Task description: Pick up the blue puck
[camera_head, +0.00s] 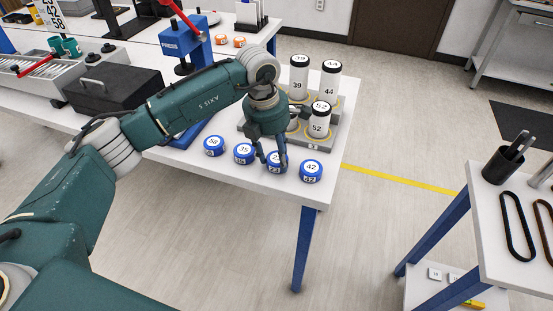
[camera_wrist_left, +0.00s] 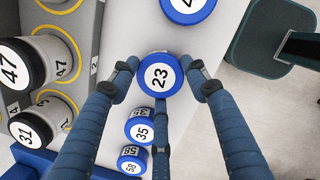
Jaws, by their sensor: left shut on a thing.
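A blue puck with a white top marked 23 (camera_wrist_left: 160,75) sits between the fingers of my left gripper (camera_wrist_left: 161,84) in the left wrist view. The fingers are shut on it from its sides. In the head view my left gripper (camera_head: 270,157) points down over the same puck (camera_head: 278,166) near the table's front edge, and its fingers hide part of it. Other blue pucks stand in a row with it: 58 (camera_head: 213,146), 35 (camera_head: 244,153) and 42 (camera_head: 311,171). I cannot tell whether puck 23 is off the table. My right gripper is out of view.
Behind the gripper stands a grey stepped rack (camera_head: 327,133) with white, black-capped cylinders, such as 44 (camera_head: 328,84). A black case (camera_head: 113,91) and a blue press (camera_head: 186,43) are to the left. A second table (camera_head: 497,220) is at right, across a floor gap.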

